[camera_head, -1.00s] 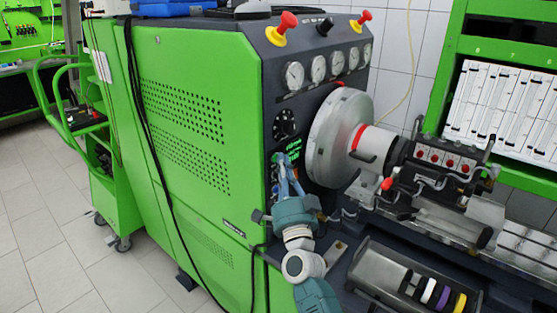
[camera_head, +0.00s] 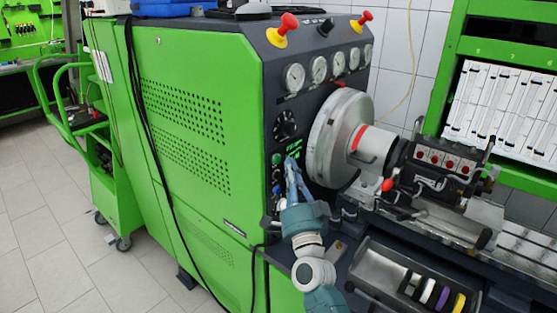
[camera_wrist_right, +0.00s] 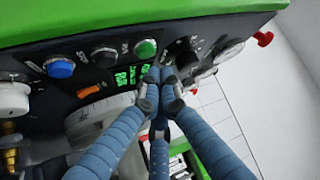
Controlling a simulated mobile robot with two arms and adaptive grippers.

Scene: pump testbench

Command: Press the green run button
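The green run button (camera_head: 276,159) is a round button on the dark control panel of the green test bench, left of the green digital display (camera_head: 293,151). In the right wrist view the green button (camera_wrist_right: 145,48) is fully visible, above and a little left of my fingertips. My right gripper (camera_head: 291,163) has its blue-grey fingers drawn together in front of the panel, just right of the button. In the right wrist view its tips (camera_wrist_right: 161,88) meet with nothing between them, beside the display; they look apart from the button. My left gripper is not in view.
The wrist view also shows a blue button (camera_wrist_right: 60,68), an unlit dark button (camera_wrist_right: 104,56) and an orange switch (camera_wrist_right: 88,91). A dark dial (camera_head: 285,126) sits above the green button. The large metal flywheel (camera_head: 338,138) stands close to the right of my gripper.

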